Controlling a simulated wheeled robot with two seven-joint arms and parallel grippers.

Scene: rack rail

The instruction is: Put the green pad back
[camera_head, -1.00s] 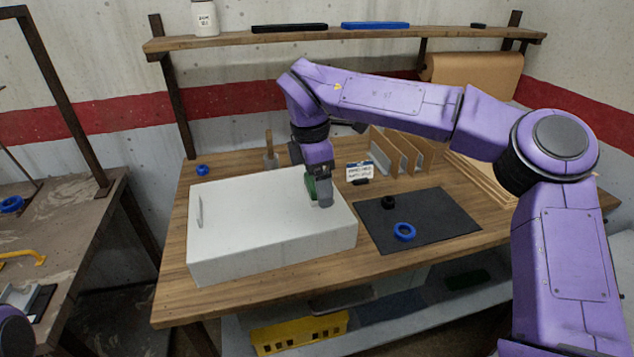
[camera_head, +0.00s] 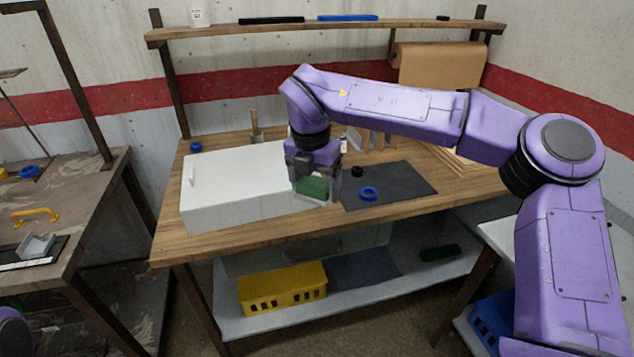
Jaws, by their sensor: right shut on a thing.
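My right gripper (camera_head: 316,188) is shut on the green pad (camera_head: 312,187), which shows between its two dark fingers. The gripper points down at the right end of the white box (camera_head: 225,195) on the wooden workbench. I cannot tell whether the pad touches the box top or hangs just above it. The gripper hides the box's right end. My left gripper is out of view; only a bit of purple shows at the lower left edge.
A dark mat (camera_head: 410,188) with a blue ring (camera_head: 368,193) and a small black ring (camera_head: 357,171) lies right of the gripper. Upright dividers stand behind, partly hidden by my arm. Below are a yellow crate (camera_head: 283,287) and a dark green thing (camera_head: 440,252) on the lower shelf.

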